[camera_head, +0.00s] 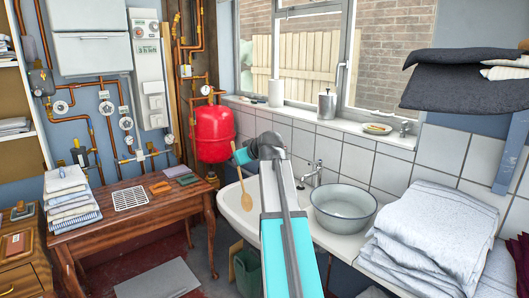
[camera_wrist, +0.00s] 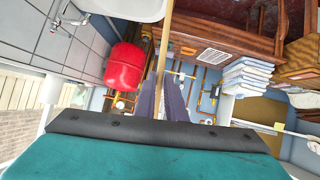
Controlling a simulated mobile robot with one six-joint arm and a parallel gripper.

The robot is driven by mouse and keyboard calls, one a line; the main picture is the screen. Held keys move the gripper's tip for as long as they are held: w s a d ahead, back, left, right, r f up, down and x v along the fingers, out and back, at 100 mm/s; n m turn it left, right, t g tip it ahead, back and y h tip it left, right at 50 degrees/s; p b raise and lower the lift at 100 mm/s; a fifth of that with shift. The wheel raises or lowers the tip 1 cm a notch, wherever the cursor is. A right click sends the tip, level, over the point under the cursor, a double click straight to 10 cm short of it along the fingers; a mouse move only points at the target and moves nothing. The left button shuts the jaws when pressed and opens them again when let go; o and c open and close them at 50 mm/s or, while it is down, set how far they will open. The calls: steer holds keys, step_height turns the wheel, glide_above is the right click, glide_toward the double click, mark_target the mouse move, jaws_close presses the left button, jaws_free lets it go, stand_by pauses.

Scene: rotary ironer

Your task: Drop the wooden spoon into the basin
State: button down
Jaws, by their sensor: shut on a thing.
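The wooden spoon (camera_head: 243,190) hangs nearly upright in the head view, bowl end down, over the left part of the white sink (camera_head: 232,216). My gripper (camera_wrist: 162,84) is shut on its handle, which runs up between the fingers in the wrist view (camera_wrist: 162,45). In the head view my arm hides most of the gripper. The sink's edge also shows at the top of the wrist view (camera_wrist: 125,8). A round, pale enamel basin (camera_head: 343,222) stands on the white counter, right of my arm and apart from the spoon. The gap between spoon and sink is unclear.
A tap (camera_head: 312,174) rises behind the sink, left of the enamel basin. Folded grey towels (camera_head: 428,235) are piled at the right. A wooden table (camera_head: 130,213) with folded cloths (camera_head: 70,198) stands at the left. A red tank (camera_head: 213,133) hangs on the back wall.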

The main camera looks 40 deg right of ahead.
steer(key=w+a+f, duration=0.2)
steer(key=a, duration=1.1)
steer(key=w+a+f+n+y, duration=0.1)
steer(key=a+f, duration=0.2)
steer(key=a, duration=1)
steer(key=w+a+f+n+y, duration=0.1)
steer(key=w+a+f, duration=0.1)
steer(key=a, duration=1.1)
steer(key=shift+w+f, duration=0.3)
steer(key=shift+f, duration=0.45)
steer(key=shift+w, duration=0.15)
